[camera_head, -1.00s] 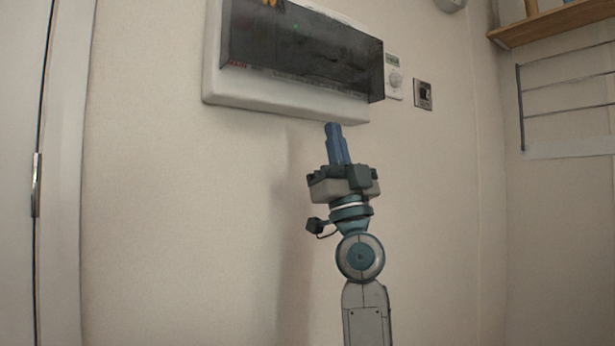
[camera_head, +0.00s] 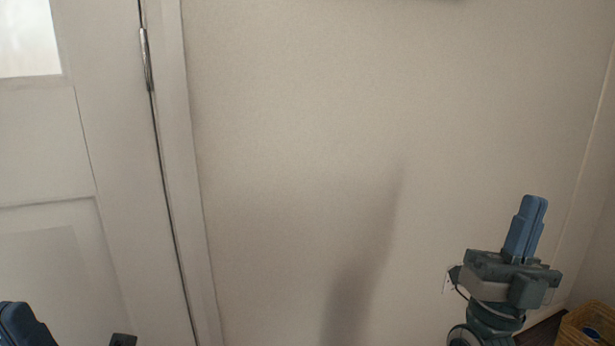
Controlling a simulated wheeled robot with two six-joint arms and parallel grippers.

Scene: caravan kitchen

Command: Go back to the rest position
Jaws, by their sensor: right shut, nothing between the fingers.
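My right gripper (camera_head: 533,207) is at the lower right of the head view, pointing up. Its blue fingers are shut together with nothing between them. It stands in front of the bare wall and touches nothing that I can see. Part of my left gripper (camera_head: 14,318) shows at the bottom left corner, cut off by the frame. Its blue finger part is visible, but I cannot tell whether it is open or shut.
A white door (camera_head: 90,190) with a metal hinge (camera_head: 147,60) fills the left side. The plain beige wall (camera_head: 330,120) is clear in the middle. A dark edge shows at the top.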

